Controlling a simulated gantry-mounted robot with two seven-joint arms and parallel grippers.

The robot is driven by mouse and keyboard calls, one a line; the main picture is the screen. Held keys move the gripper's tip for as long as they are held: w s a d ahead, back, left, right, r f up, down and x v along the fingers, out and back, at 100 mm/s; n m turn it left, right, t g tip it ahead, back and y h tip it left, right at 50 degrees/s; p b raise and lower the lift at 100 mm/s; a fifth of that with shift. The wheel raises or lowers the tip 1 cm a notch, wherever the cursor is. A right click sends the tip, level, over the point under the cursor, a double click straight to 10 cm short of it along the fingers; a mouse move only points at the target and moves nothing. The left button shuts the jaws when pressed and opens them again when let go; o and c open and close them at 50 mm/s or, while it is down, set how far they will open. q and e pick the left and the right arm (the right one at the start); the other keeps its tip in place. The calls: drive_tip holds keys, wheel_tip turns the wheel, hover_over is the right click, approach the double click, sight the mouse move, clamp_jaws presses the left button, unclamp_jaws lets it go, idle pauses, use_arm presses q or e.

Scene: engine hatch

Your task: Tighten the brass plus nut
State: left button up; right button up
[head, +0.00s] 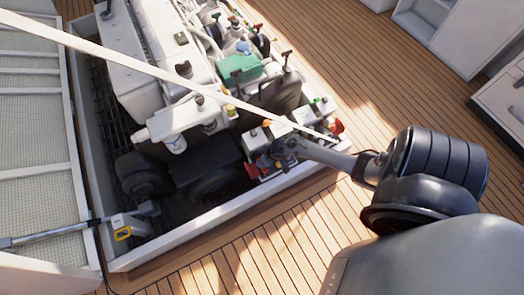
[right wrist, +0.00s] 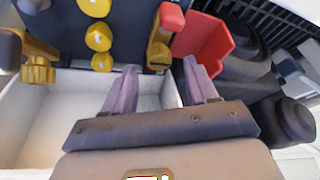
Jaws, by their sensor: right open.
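My right gripper (right wrist: 160,68) is open, with its two pale purple fingers apart and nothing clearly held between them. Just beyond the fingertips is a brass lever with a red end (right wrist: 165,35). A ridged brass knob (right wrist: 38,72) is at the left of the right wrist view, on a brass stem. Several round brass fittings (right wrist: 98,38) sit in a column on a dark panel. I cannot tell which brass part is the plus nut. In the head view my right gripper (head: 283,155) is at the engine's near right corner; its fingers are hard to make out. My left gripper is not in view.
A red bracket (right wrist: 203,42) stands close to the right finger, with black parts beyond. A white hatch rim (head: 225,220) borders the engine bay. Wooden deck (head: 285,240) lies clear outside the rim.

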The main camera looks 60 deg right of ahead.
drive_tip(key=p+v, duration=0.5)
drive_tip(key=v, duration=0.3)
